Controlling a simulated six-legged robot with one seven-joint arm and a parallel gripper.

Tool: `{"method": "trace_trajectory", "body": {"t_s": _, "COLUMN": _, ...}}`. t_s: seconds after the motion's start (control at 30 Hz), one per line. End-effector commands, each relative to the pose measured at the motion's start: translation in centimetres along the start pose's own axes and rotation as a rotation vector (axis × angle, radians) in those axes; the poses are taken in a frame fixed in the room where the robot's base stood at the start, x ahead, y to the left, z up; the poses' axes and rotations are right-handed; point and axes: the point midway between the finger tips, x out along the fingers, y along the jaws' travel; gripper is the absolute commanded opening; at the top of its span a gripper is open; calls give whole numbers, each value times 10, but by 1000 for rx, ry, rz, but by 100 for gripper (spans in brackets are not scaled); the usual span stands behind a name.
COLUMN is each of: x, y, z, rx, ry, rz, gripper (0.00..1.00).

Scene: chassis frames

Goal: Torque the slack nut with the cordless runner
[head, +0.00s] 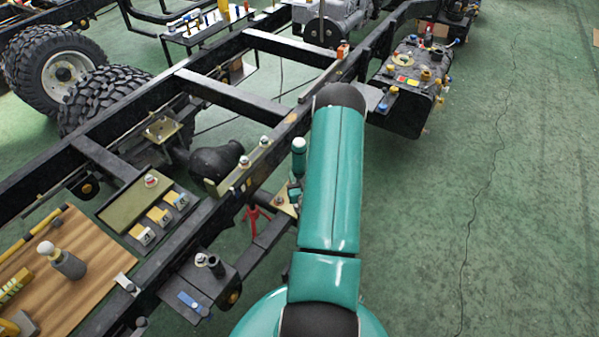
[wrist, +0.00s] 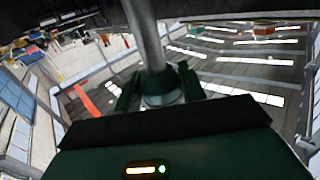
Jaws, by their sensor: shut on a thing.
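In the wrist view my gripper (wrist: 159,90) is shut on a smooth grey round shaft (wrist: 148,35) that rises between its dark green jaws to the top edge. Only part of the held thing shows; I cannot confirm that it is the cordless runner. In the head view my teal arm hides most of the gripper area. A teal upright piece (head: 298,160) shows just left of my arm, beside the near frame rail. Pale nuts sit on a tan plate (head: 247,172) on that rail, left of the piece. I cannot tell which nut is slack.
The black chassis frame (head: 215,92) crosses the head view diagonally. A wooden board (head: 100,250) with tools lies at lower left, and a black tank (head: 402,110) hangs at upper right. A red stand (head: 254,217) is under the rail. The green floor at right is clear.

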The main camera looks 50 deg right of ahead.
Motion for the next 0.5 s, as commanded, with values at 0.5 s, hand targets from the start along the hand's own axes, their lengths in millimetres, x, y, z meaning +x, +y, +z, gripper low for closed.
{"method": "trace_trajectory", "body": {"t_s": 0.5, "x": 1, "y": 0, "z": 4, "rx": -1, "ry": 4, "rz": 0, "gripper": 0}}
